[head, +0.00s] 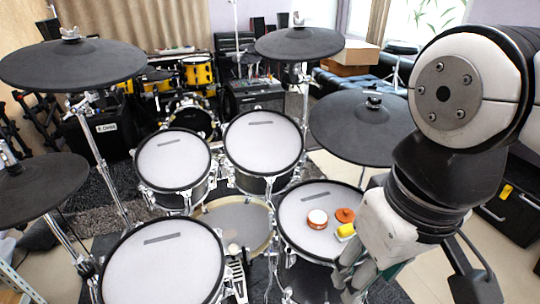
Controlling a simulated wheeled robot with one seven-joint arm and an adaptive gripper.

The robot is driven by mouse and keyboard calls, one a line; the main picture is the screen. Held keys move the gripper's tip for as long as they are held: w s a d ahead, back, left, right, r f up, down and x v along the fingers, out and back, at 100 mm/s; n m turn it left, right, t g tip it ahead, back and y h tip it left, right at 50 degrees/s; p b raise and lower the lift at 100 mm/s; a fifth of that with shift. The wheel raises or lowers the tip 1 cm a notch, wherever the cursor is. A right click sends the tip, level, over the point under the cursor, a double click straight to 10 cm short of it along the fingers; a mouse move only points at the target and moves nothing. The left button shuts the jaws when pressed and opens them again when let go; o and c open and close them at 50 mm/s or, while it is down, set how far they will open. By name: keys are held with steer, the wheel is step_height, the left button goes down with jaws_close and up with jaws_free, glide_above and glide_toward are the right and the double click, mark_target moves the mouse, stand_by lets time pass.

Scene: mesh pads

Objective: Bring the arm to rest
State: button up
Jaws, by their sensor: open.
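My arm comes in from the right side of the head view, bent downward at a large round white joint. My gripper (352,281) is at the low end of the arm, pointing down, open, with nothing visible between its fingers. It appears in front of the lower right edge of the right mesh pad (297,208); I cannot tell its height or whether it touches anything. On that pad lie a small round white-topped, orange-sided thing (317,218), an orange round thing (345,214) and a yellow thing (346,231), close to my gripper's wrist.
Other mesh pads stand at the front left (160,275), centre left (172,163) and centre (263,142). Black cymbals are at the right (345,130), top (300,45) and upper left (70,68) on metal stands. A black case (512,212) stands right of my arm.

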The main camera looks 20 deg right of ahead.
steer(key=shift+s, duration=0.1)
step_height(320, 180, up, 16)
steer(key=t+p, duration=0.3)
steer(key=p, duration=1.1)
steer(key=shift+r+p, duration=0.25)
steer(key=shift+p, duration=0.1)
